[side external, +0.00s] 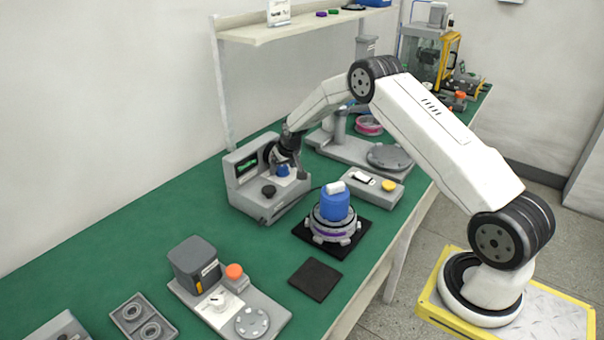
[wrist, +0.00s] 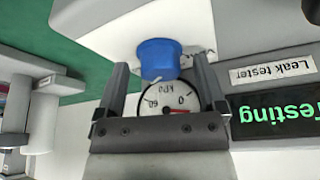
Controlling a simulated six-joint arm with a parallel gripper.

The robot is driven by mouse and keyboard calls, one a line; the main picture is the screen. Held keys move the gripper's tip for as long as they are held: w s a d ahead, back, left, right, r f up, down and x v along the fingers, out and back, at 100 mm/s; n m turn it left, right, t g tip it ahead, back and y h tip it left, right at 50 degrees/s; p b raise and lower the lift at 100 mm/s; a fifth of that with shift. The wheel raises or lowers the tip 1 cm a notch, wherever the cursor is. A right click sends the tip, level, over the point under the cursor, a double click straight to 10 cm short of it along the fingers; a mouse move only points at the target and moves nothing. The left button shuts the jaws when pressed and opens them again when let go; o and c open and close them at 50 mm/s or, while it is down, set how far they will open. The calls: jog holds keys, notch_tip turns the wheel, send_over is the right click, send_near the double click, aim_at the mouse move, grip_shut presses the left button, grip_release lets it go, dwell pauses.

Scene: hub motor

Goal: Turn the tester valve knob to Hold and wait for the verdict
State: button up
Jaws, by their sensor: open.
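The grey leak tester (side external: 244,200) stands on the bench, with a lit green screen. In the wrist view its screen (wrist: 275,115) reads "Testing", seen upside down. The blue valve knob (wrist: 158,58) is on the tester's face beside a round gauge (wrist: 168,99) marked kPa. My gripper (wrist: 161,72) is open, with one finger on each side of the knob in the picture and gaps visible; I cannot tell how far its tips reach around it. In the side view my gripper (side external: 289,166) is at the tester, near the blue knob (side external: 282,170). The knob's position marks are not readable.
A hub motor (side external: 332,229) with a blue top part stands on a black mat (side external: 350,247) right of the tester. A box with a yellow button (side external: 388,186) is behind it. A shelf (side external: 300,27) hangs above. Bare green bench lies left of the tester.

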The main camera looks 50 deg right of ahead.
aim_at(291, 178)
jog(key=shift+d+n+y, duration=0.1)
jog(key=shift+n+y, duration=0.4)
jog(key=shift+n, duration=0.9)
jog(key=v, duration=0.8)
jog(key=s+a+r, duration=0.2)
jog(key=s+a, duration=0.7)
jog(key=s+a+r+g, duration=0.1)
jog(key=s+a+r, duration=0.2)
jog(key=s+a, duration=0.6)
jog(key=shift+s+a+r+n, duration=0.15)
jog(key=shift+s+r+n, duration=0.15)
jog(key=shift+s, duration=0.5)
jog(key=s+a, duration=0.3)
jog(key=s, duration=0.6)
jog(key=shift+f+g, duration=0.2)
jog(key=shift+g, duration=0.2)
